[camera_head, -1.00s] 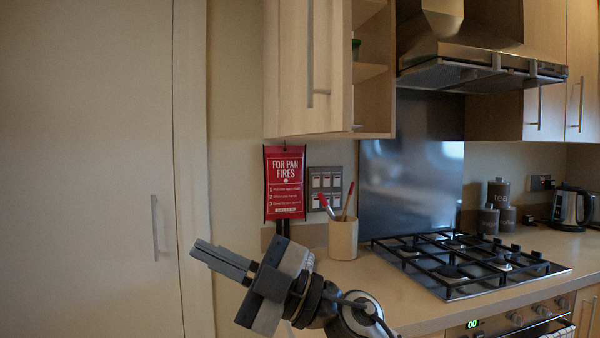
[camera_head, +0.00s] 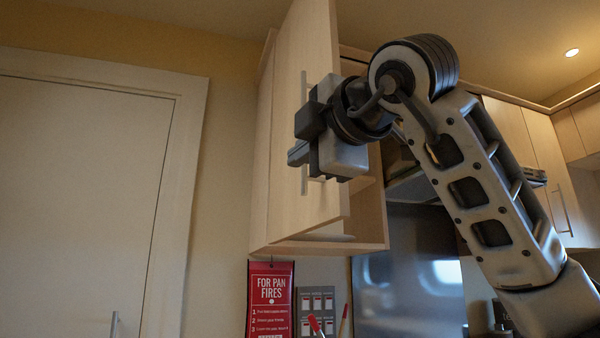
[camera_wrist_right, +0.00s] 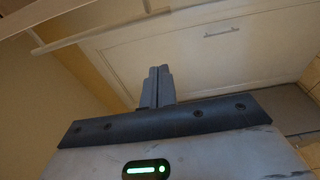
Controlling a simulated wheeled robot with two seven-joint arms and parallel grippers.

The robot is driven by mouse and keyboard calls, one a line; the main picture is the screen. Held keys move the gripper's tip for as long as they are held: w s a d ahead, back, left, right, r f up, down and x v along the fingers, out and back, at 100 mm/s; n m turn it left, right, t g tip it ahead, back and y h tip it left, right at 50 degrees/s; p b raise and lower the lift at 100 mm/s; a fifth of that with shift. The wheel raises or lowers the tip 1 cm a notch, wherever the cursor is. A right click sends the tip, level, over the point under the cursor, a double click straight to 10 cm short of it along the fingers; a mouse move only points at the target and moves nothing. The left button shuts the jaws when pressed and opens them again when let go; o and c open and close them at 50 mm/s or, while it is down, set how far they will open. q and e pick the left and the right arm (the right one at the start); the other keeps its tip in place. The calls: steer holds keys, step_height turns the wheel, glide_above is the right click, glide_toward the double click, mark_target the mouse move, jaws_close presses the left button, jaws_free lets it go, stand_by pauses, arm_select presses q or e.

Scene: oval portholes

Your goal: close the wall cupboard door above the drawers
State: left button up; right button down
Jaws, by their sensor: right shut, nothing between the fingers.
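The wall cupboard (camera_head: 262,160) hangs at the centre of the head view, its pale wood door (camera_head: 325,120) standing open and angled outward. A long upright bar handle (camera_head: 304,182) is on the door's face. My right gripper (camera_head: 298,154) is raised in front of that face at handle height, fingers pointing left and covering part of the handle. Its fingers (camera_wrist_right: 158,84) are together and empty in the wrist view. I cannot tell whether the gripper touches the door. The left gripper is out of view, and no drawers show.
A red pan-fire sign (camera_head: 270,298) hangs below the cupboard, beside a switch panel (camera_head: 316,300). The cooker hood (camera_head: 412,187) is partly hidden behind my right arm. A large pale door (camera_head: 80,200) stands at the left. The space left of the cupboard is clear.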

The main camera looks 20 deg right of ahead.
steer(key=p+x, duration=0.3)
steer(key=x, duration=0.6)
steer(key=shift+s+d, duration=0.2)
steer(key=shift+d, duration=0.75)
steer(key=shift+s+d, duration=0.2)
steer(key=shift+d, duration=0.8)
